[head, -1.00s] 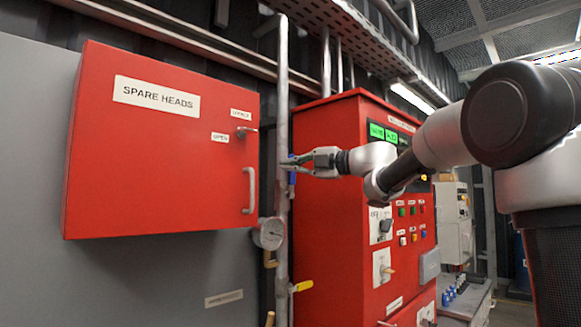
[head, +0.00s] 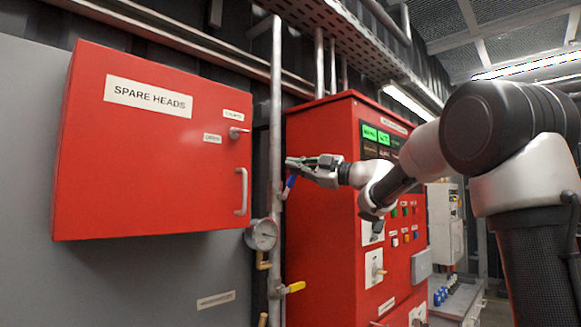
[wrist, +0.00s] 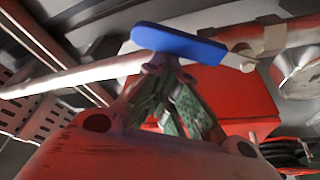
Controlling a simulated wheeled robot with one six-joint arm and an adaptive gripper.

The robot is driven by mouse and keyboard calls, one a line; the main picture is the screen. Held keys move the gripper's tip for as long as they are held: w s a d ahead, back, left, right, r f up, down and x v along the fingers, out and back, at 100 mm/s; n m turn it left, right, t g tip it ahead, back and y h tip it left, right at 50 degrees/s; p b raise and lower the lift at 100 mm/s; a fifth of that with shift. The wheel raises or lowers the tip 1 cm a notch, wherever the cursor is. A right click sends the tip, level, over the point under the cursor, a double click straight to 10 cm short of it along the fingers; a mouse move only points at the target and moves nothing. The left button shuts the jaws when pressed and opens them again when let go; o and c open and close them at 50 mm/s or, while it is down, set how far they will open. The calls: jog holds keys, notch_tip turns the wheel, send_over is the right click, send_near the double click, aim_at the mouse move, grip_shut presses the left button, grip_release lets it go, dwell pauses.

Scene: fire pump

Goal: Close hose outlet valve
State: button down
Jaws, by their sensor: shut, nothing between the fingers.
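A blue valve lever (head: 290,185) sits on the grey vertical pipe (head: 275,130), between the red cabinet and the red control panel. In the head view it slants up and right from the pipe. The blue lever (wrist: 180,43) crosses the upper middle of the wrist view. My gripper (head: 291,162) is shut and empty, its tips just above the lever beside the pipe. In the wrist view my gripper's tips (wrist: 163,68) lie against or very near the lever's edge; I cannot tell whether they touch. A yellow lever (head: 295,287) sits lower on the pipe. No valve label is readable.
The red spare heads cabinet (head: 150,150) stands out left of the pipe. A pressure gauge (head: 262,235) sits beside the pipe below the lever. The red control panel (head: 330,200) stands close behind my gripper. Pipes and a perforated tray (head: 310,40) run overhead.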

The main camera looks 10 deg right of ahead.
jog(key=w+d+f+m+t+h, duration=0.3)
jog(key=d+f+m+t, duration=0.2)
jog(key=m, duration=1)
jog(key=shift+w+f, duration=0.4)
jog(key=shift+d+m, duration=0.1)
jog(key=shift+m, duration=0.2)
